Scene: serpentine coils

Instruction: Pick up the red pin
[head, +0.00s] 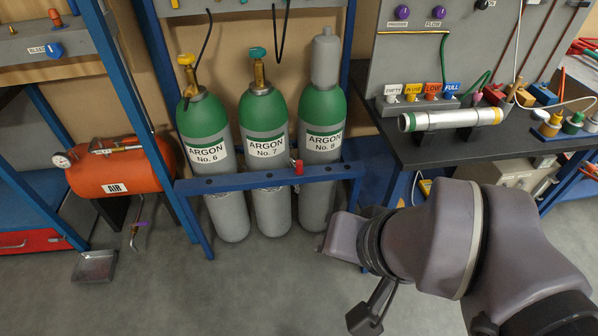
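A small red pin (298,167) stands upright at the blue rail (240,181) in front of the argon cylinders. It is close to the label of cylinder No. 8, and its lower end is hidden by the rail. My grey arm fills the lower right of the head view. A dark part at its end (372,306) hangs low over the floor, below and right of the pin and well apart from it. The fingers cannot be made out clearly, so I cannot tell whether my gripper is open or shut.
Green-and-grey cylinders No. 6 (208,150), No. 7 (268,148) and No. 8 (321,150) stand behind the rail. An orange air tank (118,172) is at left. A black bench (440,151) with a silver tube (450,118) is at right.

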